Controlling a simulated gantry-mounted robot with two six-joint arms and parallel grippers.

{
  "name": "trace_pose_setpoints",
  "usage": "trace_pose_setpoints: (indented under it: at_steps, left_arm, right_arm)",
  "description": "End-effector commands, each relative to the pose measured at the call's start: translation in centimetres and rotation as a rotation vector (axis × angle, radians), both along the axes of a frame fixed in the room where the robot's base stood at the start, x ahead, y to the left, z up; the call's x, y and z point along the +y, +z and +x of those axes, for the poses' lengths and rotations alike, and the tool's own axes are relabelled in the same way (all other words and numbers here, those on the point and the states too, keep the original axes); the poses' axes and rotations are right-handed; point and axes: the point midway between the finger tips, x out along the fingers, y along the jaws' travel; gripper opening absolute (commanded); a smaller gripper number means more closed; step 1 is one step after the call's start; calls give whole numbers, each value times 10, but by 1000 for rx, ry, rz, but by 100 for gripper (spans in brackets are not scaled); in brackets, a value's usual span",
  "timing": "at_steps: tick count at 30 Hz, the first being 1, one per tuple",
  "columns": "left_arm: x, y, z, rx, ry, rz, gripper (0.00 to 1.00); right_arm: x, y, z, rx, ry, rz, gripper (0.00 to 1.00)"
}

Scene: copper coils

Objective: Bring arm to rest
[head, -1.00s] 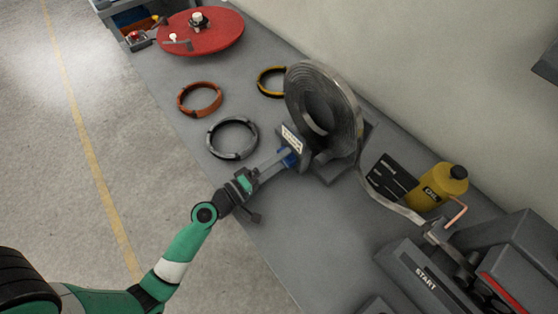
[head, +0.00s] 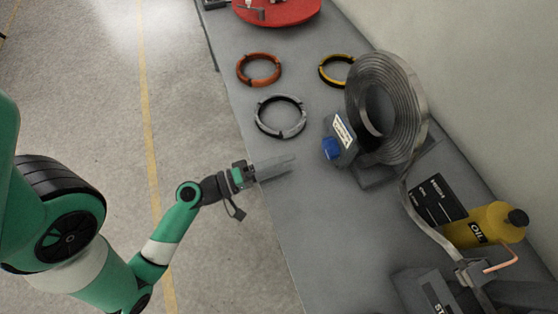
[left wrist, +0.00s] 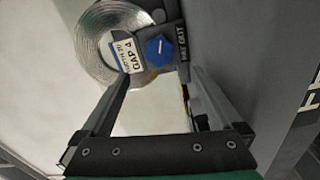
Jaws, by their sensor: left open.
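My left gripper (head: 290,163) is open and empty over the near edge of the grey bench, its fingers pointing toward the coil stand. In the left wrist view its two fingers (left wrist: 160,95) are spread apart with nothing between them. The blue knob (head: 331,147) on the labelled block of the coil stand is a short way beyond the fingertips, apart from them. The knob also shows in the left wrist view (left wrist: 158,50), beside a white label reading GAP 4. A metal strip coil (head: 410,110) stands upright behind it. My right gripper is not in view.
Orange (head: 259,69), grey (head: 280,117) and yellow-black (head: 337,70) rings lie on the bench (head: 290,220). A red disc (head: 285,10) is at the back. A yellow oil bottle (head: 490,224) and a black card (head: 437,198) are right. The floor left is clear.

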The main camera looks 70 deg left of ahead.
Motion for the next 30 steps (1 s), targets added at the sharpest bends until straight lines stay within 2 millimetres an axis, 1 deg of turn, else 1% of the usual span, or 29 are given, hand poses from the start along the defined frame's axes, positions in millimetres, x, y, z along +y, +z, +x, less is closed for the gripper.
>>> trace_pose_setpoints:
  at_steps: [2, 5, 20, 23, 25, 26, 29, 30]
  left_arm:
    - [0, 0, -6, 0, 3, -2, 99]
    - [0, 1, -9, -2, 0, 1, 99]
    - [-1, 1, -9, -2, -1, 0, 99]
    - [-6, 2, -7, -3, -20, 1, 99]
    - [-13, 16, 4, -34, -64, 28, 99]
    - [-16, 26, 12, -60, -90, 48, 99]
    - [-34, 84, 49, -196, -201, 157, 99]
    - [-46, 113, 65, -259, -245, 227, 99]
  right_arm:
    - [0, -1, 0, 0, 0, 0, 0]
    - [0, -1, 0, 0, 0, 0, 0]
    - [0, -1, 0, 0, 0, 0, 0]
    - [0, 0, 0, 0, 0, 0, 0]
    - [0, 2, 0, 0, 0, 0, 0]
    - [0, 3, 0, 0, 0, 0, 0]
    - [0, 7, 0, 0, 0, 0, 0]
    - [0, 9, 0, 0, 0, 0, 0]
